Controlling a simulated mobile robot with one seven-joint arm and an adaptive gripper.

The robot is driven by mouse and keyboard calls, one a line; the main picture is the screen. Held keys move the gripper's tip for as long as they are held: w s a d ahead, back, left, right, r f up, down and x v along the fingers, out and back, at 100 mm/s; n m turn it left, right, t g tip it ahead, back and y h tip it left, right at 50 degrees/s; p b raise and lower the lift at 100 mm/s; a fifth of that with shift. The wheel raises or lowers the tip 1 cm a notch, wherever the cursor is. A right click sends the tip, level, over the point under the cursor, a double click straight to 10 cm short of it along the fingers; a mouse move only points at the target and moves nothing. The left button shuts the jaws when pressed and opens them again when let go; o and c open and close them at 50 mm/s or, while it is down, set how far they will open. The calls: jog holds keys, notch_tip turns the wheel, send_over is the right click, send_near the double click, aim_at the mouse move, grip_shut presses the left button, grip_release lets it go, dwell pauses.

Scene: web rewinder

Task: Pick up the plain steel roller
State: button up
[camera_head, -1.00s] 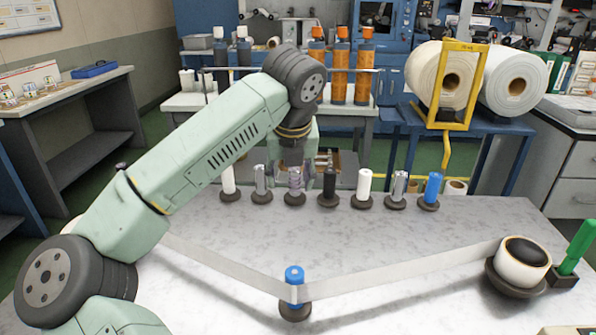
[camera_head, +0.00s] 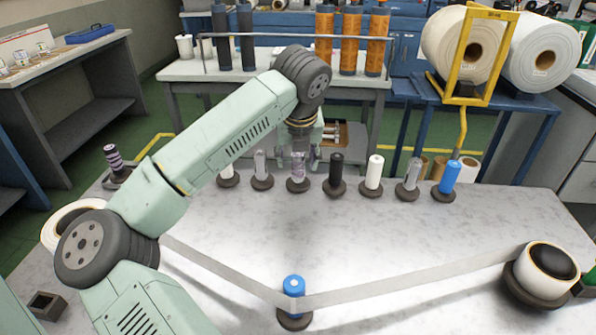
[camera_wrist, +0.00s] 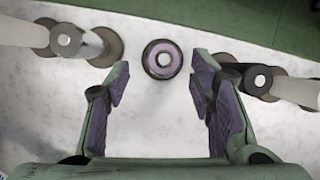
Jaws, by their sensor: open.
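A row of short upright rollers on dark round bases stands along the table's far edge. A shiny steel-looking roller (camera_head: 297,172), third from left, stands beneath my gripper (camera_head: 298,162); purplish tints show on it. In the wrist view this roller (camera_wrist: 162,59) appears end-on, between and slightly beyond the fingertips of my open gripper (camera_wrist: 158,75). Contact is not visible. Two other silvery rollers stand in the row, one (camera_head: 261,165) just left and one (camera_head: 412,172) towards the right end. I cannot tell surely which is the plain steel one.
A black roller (camera_head: 336,172) stands close on the right. A white roller (camera_head: 374,172) and a blue one (camera_head: 449,177) stand farther right. A pale web (camera_head: 400,290) runs round a blue-topped roller (camera_head: 294,287) in front. The middle tabletop is clear.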

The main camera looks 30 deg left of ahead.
aim_at(298, 165)
jog(key=shift+p+x, duration=0.7)
jog(key=shift+x, duration=1.55)
jog(key=shift+w+d, duration=0.1)
jog(key=shift+w, duration=0.05)
grip_shut()
jog(key=shift+w+r, duration=0.1)
jog(key=shift+r, duration=0.05)
